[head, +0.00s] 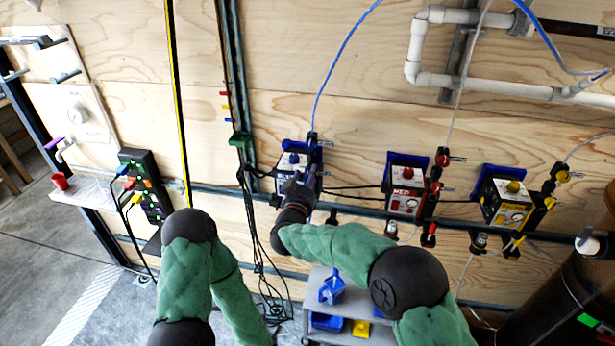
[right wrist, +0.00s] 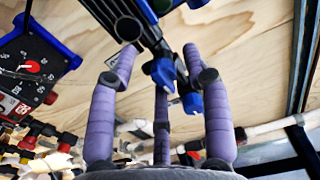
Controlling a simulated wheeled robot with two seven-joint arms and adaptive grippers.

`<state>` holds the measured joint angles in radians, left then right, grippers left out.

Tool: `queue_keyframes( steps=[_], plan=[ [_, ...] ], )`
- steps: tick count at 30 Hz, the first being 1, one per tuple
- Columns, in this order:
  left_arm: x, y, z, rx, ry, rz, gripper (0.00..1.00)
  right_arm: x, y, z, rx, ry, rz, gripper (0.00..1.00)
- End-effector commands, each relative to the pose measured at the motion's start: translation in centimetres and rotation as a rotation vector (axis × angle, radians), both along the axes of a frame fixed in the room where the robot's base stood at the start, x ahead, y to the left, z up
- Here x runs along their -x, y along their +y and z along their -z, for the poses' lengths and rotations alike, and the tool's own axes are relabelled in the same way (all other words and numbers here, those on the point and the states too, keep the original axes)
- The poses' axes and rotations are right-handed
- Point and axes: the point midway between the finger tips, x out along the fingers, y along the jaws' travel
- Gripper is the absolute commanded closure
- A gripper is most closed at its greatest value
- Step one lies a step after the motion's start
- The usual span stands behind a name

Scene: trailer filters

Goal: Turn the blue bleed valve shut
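The blue filter unit (head: 290,160) is mounted on the wall rail in the head view. My right gripper (head: 308,183) is in front of its lower right side and hides part of it. In the right wrist view my right gripper (right wrist: 160,62) has its purple fingers spread apart. A blue valve handle (right wrist: 162,73) is between the fingers, below a black pipe fitting. A second blue knob (right wrist: 191,103) is close to the right finger. I cannot tell whether a finger touches either one, or which is the bleed valve. My left gripper is not in view.
The red unit (head: 405,188) and the yellow unit (head: 505,198) are on the same rail to the right. Black cables (head: 256,230) hang left of the blue unit. A grey cart (head: 318,285) with blue and yellow items stands below. A black power strip (head: 143,185) is at left.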

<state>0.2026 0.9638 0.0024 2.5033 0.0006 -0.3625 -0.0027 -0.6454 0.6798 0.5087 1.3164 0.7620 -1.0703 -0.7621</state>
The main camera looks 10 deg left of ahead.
Motion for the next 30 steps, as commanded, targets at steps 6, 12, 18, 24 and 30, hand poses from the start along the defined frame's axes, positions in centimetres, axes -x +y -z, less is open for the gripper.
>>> queue_keyframes(
  steps=[6, 12, 18, 24, 30],
  plan=[
    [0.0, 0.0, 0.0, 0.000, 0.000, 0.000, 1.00, 0.0, -0.1, -0.4, -0.003, -0.006, 0.001, 0.51],
    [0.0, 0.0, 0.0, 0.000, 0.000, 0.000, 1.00, 2.0, 0.0, -0.5, -0.003, -0.007, 0.000, 0.51],
    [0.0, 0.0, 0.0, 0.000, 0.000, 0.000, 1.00, 5.9, 0.1, -0.5, -0.002, -0.006, -0.002, 0.51],
    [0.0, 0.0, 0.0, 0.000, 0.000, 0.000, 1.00, 9.6, 0.1, -0.4, 0.000, -0.004, -0.002, 0.51],
    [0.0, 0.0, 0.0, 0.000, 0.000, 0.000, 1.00, 11.5, 0.1, -0.3, -0.002, -0.003, 0.000, 0.51]
  ],
)
